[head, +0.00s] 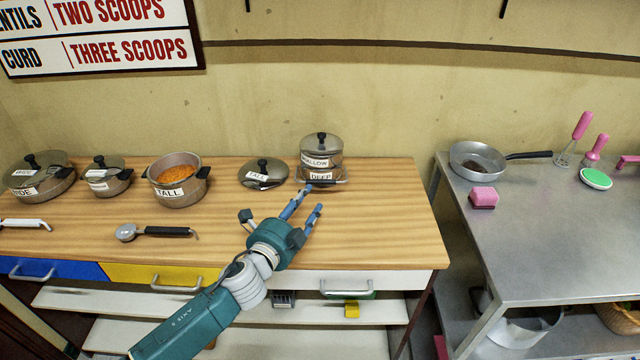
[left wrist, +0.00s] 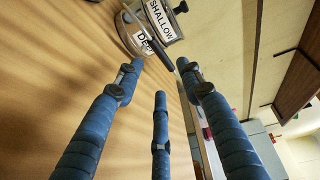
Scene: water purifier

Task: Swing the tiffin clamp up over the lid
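The tiffin (head: 321,158) is a stack of metal tins labelled SHALLOW and DEEP under a lid with a black knob (head: 321,138). It stands upright at the back right of the wooden counter. Its clamp (head: 325,182) appears to be a thin bail hanging low across the front by the DEEP label. In the left wrist view, the clamp's dark grip (left wrist: 154,50) lies just beyond the fingertips. My left gripper (head: 312,198) is open and empty, in front of the tiffin, with fingers pointing at it. Contact with the clamp cannot be told. My right gripper is out of view.
A loose lid labelled TALL (head: 263,172) lies left of the tiffin. Farther left are a TALL pot of orange food (head: 178,178) and lidded pots. A ladle (head: 150,232) lies near the front edge. A steel table (head: 560,225) stands right, across a gap.

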